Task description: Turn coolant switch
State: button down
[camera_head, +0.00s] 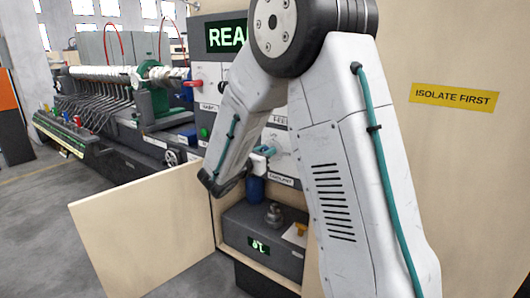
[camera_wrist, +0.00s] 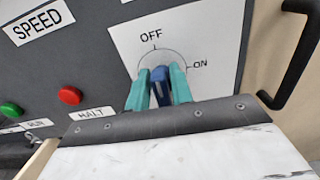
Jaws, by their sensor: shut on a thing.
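The coolant switch (camera_wrist: 160,88) is a blue knob on a white plate (camera_wrist: 216,38) printed OFF at the upper left and ON at the right. My gripper (camera_wrist: 159,84) has its two teal fingers shut on either side of the knob. The knob looks roughly upright in the wrist view; its exact setting between the marks is hard to tell. In the head view my gripper (camera_head: 264,152) is at the panel, just above the COOLANT label (camera_head: 280,180); the knob is hidden there by the gripper.
Red (camera_wrist: 70,96) and green (camera_wrist: 10,110) buttons lie left of the switch, and a black handle (camera_wrist: 298,55) lies right. An open wooden door (camera_head: 145,235) stands lower left. A grey box (camera_head: 240,235) sits below the panel. A wooden wall with a yellow sign (camera_head: 456,95) is at right.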

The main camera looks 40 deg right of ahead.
jog(key=m, duration=0.4)
jog(key=shift+s+d, duration=0.1)
jog(key=shift+s, duration=0.15)
jog(key=m, duration=0.4)
jog(key=f+m, duration=0.1)
jog(key=m, duration=0.8)
jog(key=shift+s+d+f, duration=0.15)
jog(key=shift+s+f, duration=0.1)
jog(key=shift+s, duration=0.15)
jog(key=shift+m, duration=0.4)
jog(key=c, duration=1.4)
grip_release()
